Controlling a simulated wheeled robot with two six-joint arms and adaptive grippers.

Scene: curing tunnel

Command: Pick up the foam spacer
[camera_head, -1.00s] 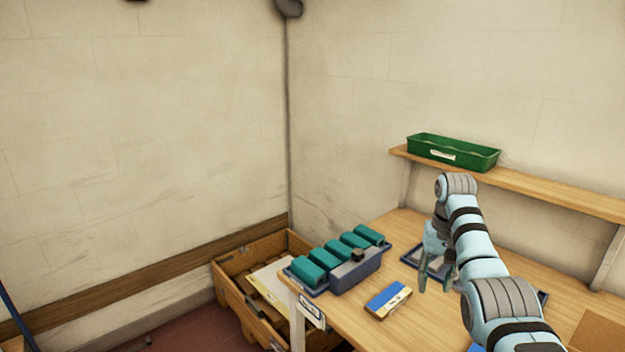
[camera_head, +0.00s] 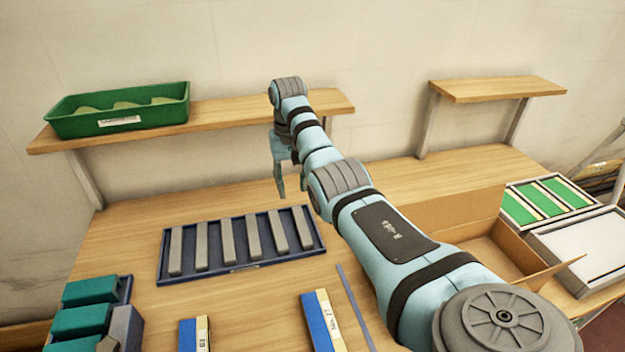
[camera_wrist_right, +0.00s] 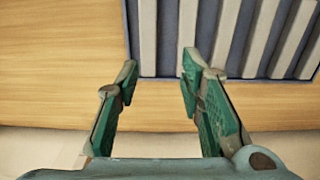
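I cannot tell for certain which thing is the foam spacer. A blue tray (camera_head: 240,267) on the bench holds several upright-looking grey bars (camera_head: 227,240) in a row. A green bin (camera_head: 160,115) on the wall shelf holds several pale beige-green pieces (camera_head: 126,105). My right gripper (camera_head: 279,180) hangs above the bench, behind the tray and below the shelf. In the right wrist view its two fingers (camera_wrist_right: 160,68) are apart with nothing between them, beside the tray's edge (camera_wrist_right: 152,76). My left gripper is not in view.
Teal blocks (camera_head: 82,320) stand at front left. Two blue-and-white boxes (camera_head: 322,322) lie in front of the tray. An open cardboard box (camera_head: 450,215) and trays with green strips (camera_head: 545,200) are at right. Bare bench lies around the blue tray.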

